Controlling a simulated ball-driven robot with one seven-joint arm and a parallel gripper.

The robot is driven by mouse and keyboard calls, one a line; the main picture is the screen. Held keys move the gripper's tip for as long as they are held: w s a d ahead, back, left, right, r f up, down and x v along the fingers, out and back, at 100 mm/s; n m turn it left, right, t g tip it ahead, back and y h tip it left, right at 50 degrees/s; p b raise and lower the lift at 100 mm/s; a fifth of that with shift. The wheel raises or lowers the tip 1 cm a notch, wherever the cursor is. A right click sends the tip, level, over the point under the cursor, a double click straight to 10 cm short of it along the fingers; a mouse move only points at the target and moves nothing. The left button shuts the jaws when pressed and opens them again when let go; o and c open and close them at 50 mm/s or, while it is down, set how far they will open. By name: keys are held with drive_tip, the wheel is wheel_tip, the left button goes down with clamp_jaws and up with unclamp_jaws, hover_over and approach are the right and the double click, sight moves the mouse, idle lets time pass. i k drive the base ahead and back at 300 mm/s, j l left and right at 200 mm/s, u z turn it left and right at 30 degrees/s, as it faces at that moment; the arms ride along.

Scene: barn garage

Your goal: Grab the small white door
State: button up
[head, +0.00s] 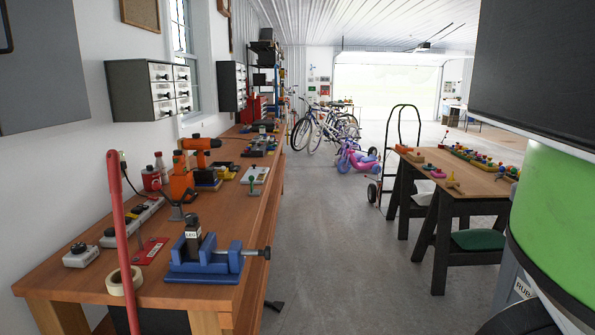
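A wall cabinet (140,90) with several small white fronts with dark handles hangs on the left wall above the workbench. The small white fronts (162,92) look closed, and I cannot tell whether they are doors or drawers. A second similar cabinet (231,87) with white fronts hangs farther along the same wall. I cannot tell which front is the small white door. My gripper is not in view.
A long wooden workbench (215,292) runs below the cabinets, holding a blue vise (207,260), an orange drill (200,145) and a tape roll (124,281). A red pole (119,230) rises in front of it. A green bin (556,215) stands at right. The central floor (335,235) is clear.

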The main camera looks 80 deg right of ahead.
sight(254, 170)
drive_tip(key=z, duration=1.65)
drive_tip(key=i+l+u, duration=0.1)
drive_tip(key=u, duration=0.5)
drive_tip(key=i+l+u, duration=0.2)
drive_tip(key=l, duration=0.25)
drive_tip(key=i+l+u, duration=0.1)
drive_tip(key=l+u, duration=0.15)
drive_tip(key=l, duration=0.2)
drive_tip(key=i+l+u, duration=0.2)
drive_tip(key=l, duration=0.3)
drive_tip(key=k, duration=0.1)
